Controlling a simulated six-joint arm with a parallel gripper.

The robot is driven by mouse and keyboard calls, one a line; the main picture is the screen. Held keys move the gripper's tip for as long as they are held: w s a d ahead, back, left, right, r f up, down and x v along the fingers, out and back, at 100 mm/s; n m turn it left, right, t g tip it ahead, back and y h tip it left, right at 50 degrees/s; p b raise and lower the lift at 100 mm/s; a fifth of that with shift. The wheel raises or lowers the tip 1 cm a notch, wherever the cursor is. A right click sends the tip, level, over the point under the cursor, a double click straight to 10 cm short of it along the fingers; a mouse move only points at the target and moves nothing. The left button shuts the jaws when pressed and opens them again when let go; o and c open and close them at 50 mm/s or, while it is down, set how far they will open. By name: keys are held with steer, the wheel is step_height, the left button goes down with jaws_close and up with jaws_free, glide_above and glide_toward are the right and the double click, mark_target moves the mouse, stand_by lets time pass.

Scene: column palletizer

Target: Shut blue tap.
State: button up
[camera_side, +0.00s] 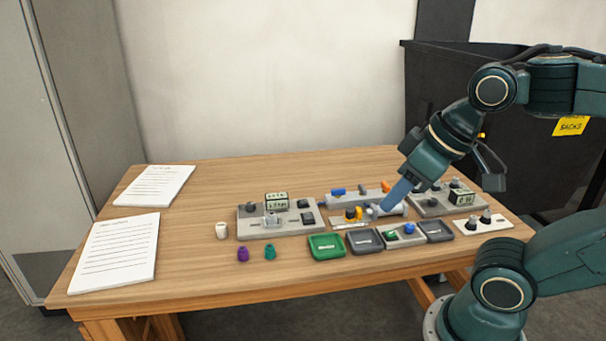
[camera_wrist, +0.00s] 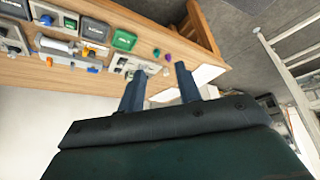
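The blue tap (camera_side: 338,191) is on the left part of a long grey manifold (camera_side: 325,203) at the back of the table's device group. Its handle looks roughly lengthwise along the manifold. A grey tap (camera_side: 362,189) and an orange tap (camera_side: 387,187) are on the same manifold to its right.
Green (camera_side: 327,254) and dark (camera_side: 363,249) trays stand in front. Papers (camera_side: 120,250) lie left.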

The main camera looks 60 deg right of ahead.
steer(key=shift+w+d+r, duration=0.1)
steer(key=shift+w+d, duration=0.1)
steer(key=shift+w, duration=0.2)
jaws_close()
steer(key=w+d+f+m+g+h, duration=0.1)
steer(key=w+d+f+m, duration=0.15)
steer(key=w+d, duration=0.5)
steer(key=w+d+f+m+h, duration=0.1)
steer(key=w+d+f+m, duration=0.15)
steer(key=w+d, duration=0.45)
steer(key=w+d+f+m, duration=0.2)
steer(key=d+f, duration=0.4)
steer(key=d, duration=0.1)
steer(key=w+d+f+m+g+h, duration=0.1)
steer(key=w+d+f+m, duration=0.1)
steer(key=d+f, duration=0.4)
steer(key=shift+w+d, duration=0.75)
steer(key=shift+d, duration=0.35)
